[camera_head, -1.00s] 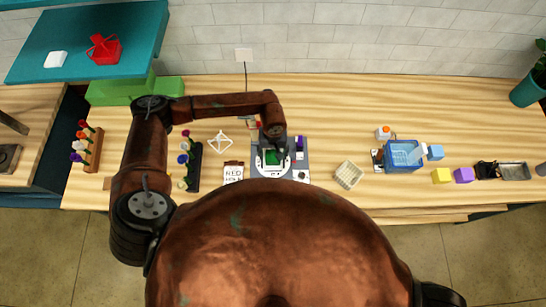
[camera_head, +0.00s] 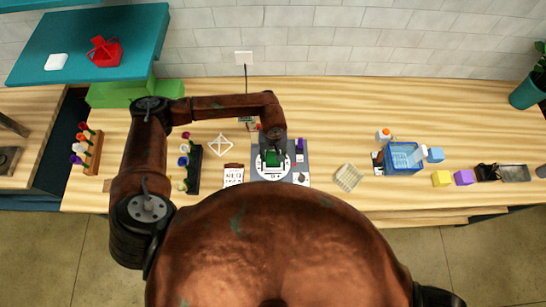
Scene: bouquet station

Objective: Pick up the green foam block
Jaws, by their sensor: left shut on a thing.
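The green foam block (camera_head: 272,159) is small and sits over the white round plate (camera_head: 257,168) on a grey mat at the middle of the bench. My left gripper (camera_head: 272,150) reaches down from above and is shut on the block. The fingers hide part of the block. I cannot tell whether the block touches the plate or is held just above it. My right gripper is not in view; only a dark part of my right arm shows at the bottom right corner.
Racks of flowers (camera_head: 192,166) stand left of the mat, with a small sign (camera_head: 233,174) between. A white grid (camera_head: 348,177) and a blue basket (camera_head: 401,158) lie to the right. Larger green blocks (camera_head: 120,94) lie at the back left.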

